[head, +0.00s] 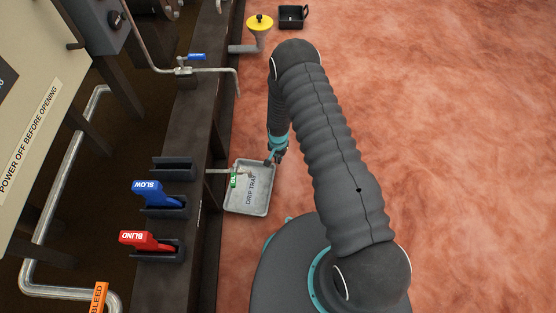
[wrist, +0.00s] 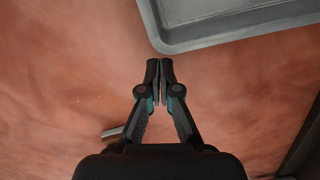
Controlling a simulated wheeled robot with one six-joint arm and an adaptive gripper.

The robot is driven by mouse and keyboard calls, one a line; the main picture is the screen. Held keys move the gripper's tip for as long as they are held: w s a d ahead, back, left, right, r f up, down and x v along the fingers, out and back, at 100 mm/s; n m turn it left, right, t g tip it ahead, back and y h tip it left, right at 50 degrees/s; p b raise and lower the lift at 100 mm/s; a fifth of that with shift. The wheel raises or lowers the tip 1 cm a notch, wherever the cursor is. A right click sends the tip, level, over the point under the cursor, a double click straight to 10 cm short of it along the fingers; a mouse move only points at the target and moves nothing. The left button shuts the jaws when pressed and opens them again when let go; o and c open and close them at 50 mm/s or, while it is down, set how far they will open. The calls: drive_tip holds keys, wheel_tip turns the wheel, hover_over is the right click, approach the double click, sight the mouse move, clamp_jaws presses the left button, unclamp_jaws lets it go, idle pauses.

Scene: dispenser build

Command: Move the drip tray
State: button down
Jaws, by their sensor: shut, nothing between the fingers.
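The drip tray (head: 251,203) is a shallow grey rectangular tray lettered "DRIP TRAY". It lies on the reddish floor against the dark frame in the head view. Its rim and one corner show at the top right of the wrist view (wrist: 215,42). My gripper (head: 276,158) is by the tray's upper right corner in the head view. In the wrist view my gripper (wrist: 160,64) has its fingers together with nothing between them, just short of the tray's rim. I cannot tell its exact height above the floor.
A dark frame beam (head: 192,130) runs along the left, with a blue SLOW handle (head: 156,195) and a red BLIND handle (head: 146,241). A bent pipe (head: 236,80) overhangs the floor. A yellow funnel (head: 259,28) and a black box (head: 292,17) stand far back. Floor to the right is clear.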

drive_tip(key=w, duration=0.1)
drive_tip(key=w+d+b, duration=0.1)
drive_tip(key=w, duration=0.1)
drive_tip(key=shift+d+f+b, duration=0.3)
drive_tip(key=shift+d+b, duration=0.05)
drive_tip(key=shift+d, duration=0.05)
wheel_tip(320, 180, up, 11)
drive_tip(key=p, duration=0.1)
drive_tip(key=shift+s+a+f, duration=0.15)
drive_tip(key=shift+f, duration=0.05)
